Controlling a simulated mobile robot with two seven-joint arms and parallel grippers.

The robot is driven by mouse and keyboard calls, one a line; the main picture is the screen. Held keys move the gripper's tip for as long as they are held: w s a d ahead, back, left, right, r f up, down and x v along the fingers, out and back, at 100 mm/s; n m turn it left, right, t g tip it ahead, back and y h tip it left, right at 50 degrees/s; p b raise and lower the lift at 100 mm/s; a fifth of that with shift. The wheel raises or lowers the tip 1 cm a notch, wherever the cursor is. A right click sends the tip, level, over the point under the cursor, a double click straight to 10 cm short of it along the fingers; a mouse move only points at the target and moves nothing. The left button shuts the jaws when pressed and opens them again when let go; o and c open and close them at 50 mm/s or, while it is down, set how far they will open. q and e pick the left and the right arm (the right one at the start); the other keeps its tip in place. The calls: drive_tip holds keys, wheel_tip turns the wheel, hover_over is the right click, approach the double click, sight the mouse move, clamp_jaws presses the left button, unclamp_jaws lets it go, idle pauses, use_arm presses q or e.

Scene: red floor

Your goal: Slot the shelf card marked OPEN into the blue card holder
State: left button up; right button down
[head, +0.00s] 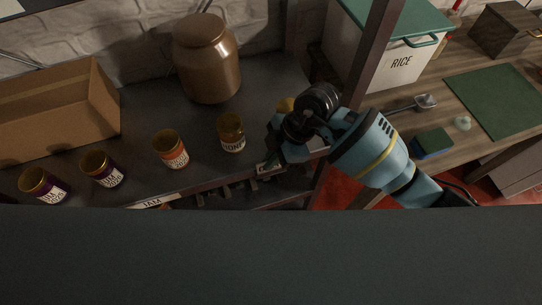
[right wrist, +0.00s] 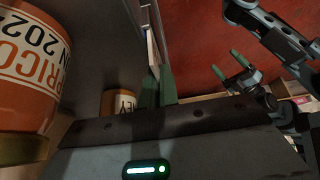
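My right gripper (head: 272,161) is at the front edge of the shelf, just below the honey jar. Its two green fingers are close together in the right wrist view (right wrist: 158,88). A small pale card (head: 266,169) shows at the fingertips, and the fingers look closed on it. Its lettering is too small to read. A thin pale strip (right wrist: 153,52) stands beyond the fingers in the right wrist view. I cannot make out the blue card holder; the gripper may hide it. My left gripper (right wrist: 228,66) shows only in the right wrist view, its green fingers apart and empty.
A honey jar (head: 231,134), an orange-label jar (head: 170,150) and two purple-label jars stand along the shelf. A JAM label (head: 154,201) is on its front edge. A brown crock (head: 207,62) and a cardboard box (head: 45,110) stand behind. A post (head: 372,50) rises at right.

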drive_tip(key=c, duration=1.6)
unclamp_jaws()
drive_tip(key=p+v, duration=0.1)
drive_tip(key=v, duration=0.5)
drive_tip(key=shift+d+r, duration=0.1)
drive_tip(key=shift+r, duration=0.2)
drive_tip(key=shift+w+d+r, duration=0.1)
drive_tip(key=shift+d+r, duration=0.2)
drive_tip(key=shift+r, duration=0.2)
